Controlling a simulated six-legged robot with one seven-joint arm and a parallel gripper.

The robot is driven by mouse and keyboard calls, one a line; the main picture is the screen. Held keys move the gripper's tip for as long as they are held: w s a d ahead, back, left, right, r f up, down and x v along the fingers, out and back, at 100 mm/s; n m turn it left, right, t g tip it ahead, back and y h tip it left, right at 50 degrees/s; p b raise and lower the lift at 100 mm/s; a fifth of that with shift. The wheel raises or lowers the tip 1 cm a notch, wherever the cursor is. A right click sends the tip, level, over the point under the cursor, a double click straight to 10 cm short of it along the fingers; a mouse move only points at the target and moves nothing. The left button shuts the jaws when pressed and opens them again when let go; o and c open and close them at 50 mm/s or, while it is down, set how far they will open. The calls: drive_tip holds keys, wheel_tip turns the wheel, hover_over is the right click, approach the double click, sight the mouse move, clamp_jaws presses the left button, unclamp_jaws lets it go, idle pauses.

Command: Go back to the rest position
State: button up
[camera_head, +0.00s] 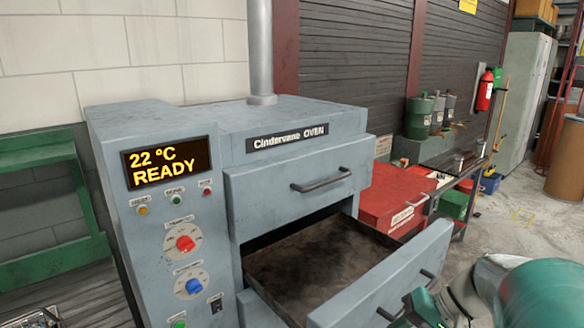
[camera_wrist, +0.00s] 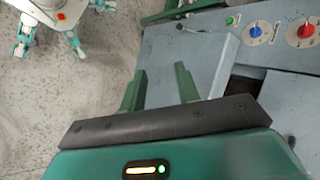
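My gripper (camera_wrist: 159,80) shows in the wrist view with its two green fingers apart and nothing visible between them. In the head view my gripper (camera_head: 420,305) is at the lower right, in front of the pulled-out drawer (camera_head: 385,282) of the grey oven (camera_head: 190,115). It overlaps the drawer's handle (camera_head: 428,274) in the picture; I cannot tell whether they touch. The drawer is open, and its dark inside looks empty. The drawer above it (camera_head: 285,190) is closed. The oven display (camera_head: 168,163) reads "22 °C READY". The drawer front (camera_wrist: 223,65) also shows in the wrist view.
A red cabinet (camera_head: 393,195) stands right of the oven. A bench with green canisters (camera_head: 419,115) is behind it. A green frame (camera_head: 50,255) stands at the left. Open concrete floor (camera_head: 520,215) lies at the right. My legs show at the wrist view's upper left.

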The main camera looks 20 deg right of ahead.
drive_tip(key=a+r+n+t+h, duration=0.1)
drive_tip(key=a+r+n+h, duration=0.1)
drive_tip(key=a, duration=0.6)
drive_tip(key=a+r+n+t+h, duration=0.1)
drive_tip(key=a+r+n+h, duration=0.2)
drive_tip(key=a, duration=0.6)
drive_tip(key=shift+a+n+h, duration=0.2)
drive_tip(key=shift+n+h, duration=0.8)
drive_tip(key=shift+h, duration=0.1)
